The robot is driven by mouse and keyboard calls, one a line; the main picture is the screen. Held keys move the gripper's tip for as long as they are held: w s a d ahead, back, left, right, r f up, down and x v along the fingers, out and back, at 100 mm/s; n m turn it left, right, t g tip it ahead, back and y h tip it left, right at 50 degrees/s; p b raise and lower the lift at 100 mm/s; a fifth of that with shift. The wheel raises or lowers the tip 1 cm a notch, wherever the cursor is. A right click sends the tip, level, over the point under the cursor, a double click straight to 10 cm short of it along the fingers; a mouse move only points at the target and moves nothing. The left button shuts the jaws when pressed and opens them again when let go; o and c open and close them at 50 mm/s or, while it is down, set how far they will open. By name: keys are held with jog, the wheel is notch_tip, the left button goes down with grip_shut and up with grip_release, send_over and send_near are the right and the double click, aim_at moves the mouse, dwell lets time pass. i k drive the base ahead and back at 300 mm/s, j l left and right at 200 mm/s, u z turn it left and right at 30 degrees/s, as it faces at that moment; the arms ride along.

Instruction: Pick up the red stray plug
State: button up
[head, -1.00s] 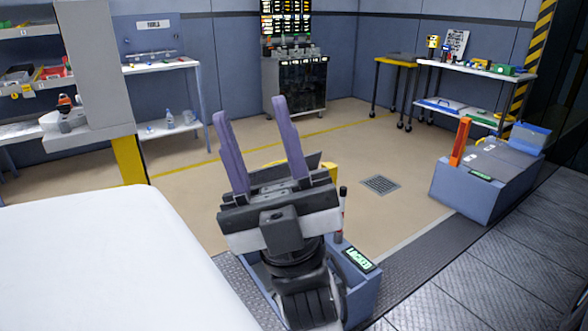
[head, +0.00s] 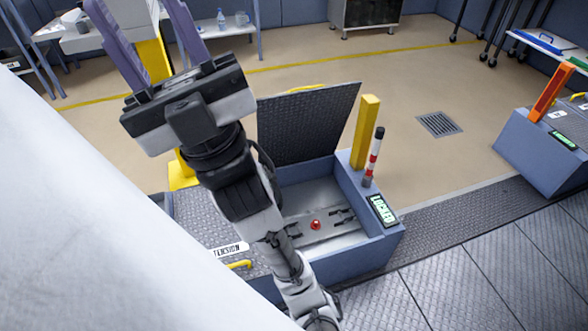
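The red stray plug (head: 316,225) is a small red piece on the floor of an open blue-grey box (head: 372,243), right of my arm in the head view. My gripper (head: 136,25) is raised high, up and left of the box. My arm hides the left part of the box interior.
A raised dark lid (head: 308,122) stands behind the box. A yellow post (head: 365,132), a red-white-black stick (head: 373,158) and a LOCKED display (head: 383,210) line its right side. A large white surface (head: 70,230) fills the left. A second box (head: 540,150) stands right.

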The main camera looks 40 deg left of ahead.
aim_at(315, 225)
jog(key=i+l+u, duration=0.15)
jog(key=u, duration=0.25)
jog(key=i+l+u, duration=0.2)
jog(key=u, duration=0.25)
jog(key=i+l+u, duration=0.2)
jog(key=u, duration=0.2)
jog(key=i+l+u, duration=0.1)
jog(key=l+u, duration=0.55)
jog(key=u, duration=0.15)
jog(key=i+l+u, duration=0.1)
jog(key=l+u, duration=0.95)
jog(key=l, duration=0.45)
